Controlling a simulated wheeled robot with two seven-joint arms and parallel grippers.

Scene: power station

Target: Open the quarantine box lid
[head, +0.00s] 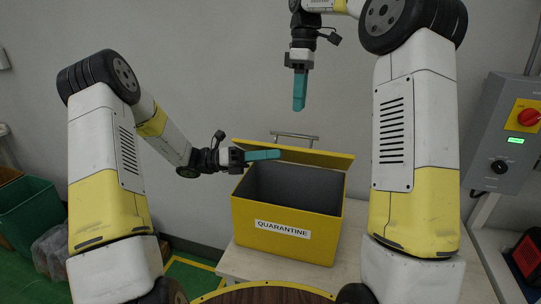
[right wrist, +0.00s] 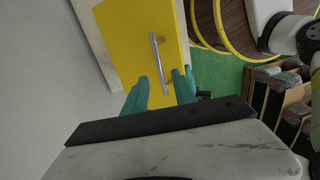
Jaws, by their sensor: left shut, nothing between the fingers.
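The yellow quarantine box (head: 285,235) stands on a pale table with its labelled front toward me, and its dark inside shows. Its lid (head: 318,156) is raised and tilted at the back, with a metal handle (head: 295,135) beyond its edge. My left gripper (head: 277,154) is shut and empty, its teal fingers at the left part of the lid, over the opening; contact is unclear. My right gripper (head: 299,108) points down, above and apart from the lid. In the right wrist view its fingers (right wrist: 160,92) are apart and empty, with the lid (right wrist: 130,35) and handle (right wrist: 160,62) beyond them.
A grey control panel (head: 505,135) with a red knob is on the right wall. A green bin (head: 28,210) stands at the left. A round brown top with a yellow rim (head: 265,293) is in front of the box. The wall is close behind.

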